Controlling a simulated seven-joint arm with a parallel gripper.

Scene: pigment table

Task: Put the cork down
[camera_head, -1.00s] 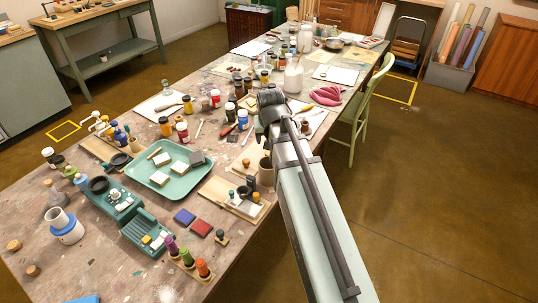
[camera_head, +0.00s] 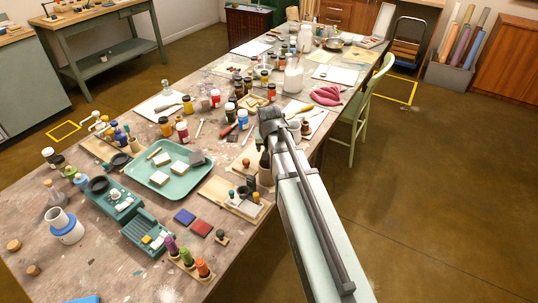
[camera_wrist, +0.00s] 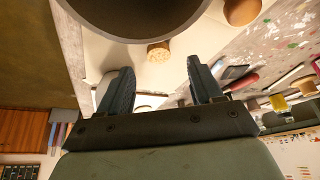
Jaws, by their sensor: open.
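A cork (camera_wrist: 158,52) with a pale speckled end shows in the wrist view, on a white surface. It lies just past my fingertips, in the gap between them, and no finger visibly touches it. My gripper (camera_wrist: 158,78) is open, with bare space on both sides of the cork. In the head view my own arm hides the gripper's fingers and that cork.
A large dark round vessel (camera_wrist: 140,12) fills the top of the wrist view, close beyond the cork. A second brown round-ended piece (camera_wrist: 242,11) stands to its right. In the head view, a green tray (camera_head: 160,183) and a stamp rack (camera_head: 215,190) lie left of my arm.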

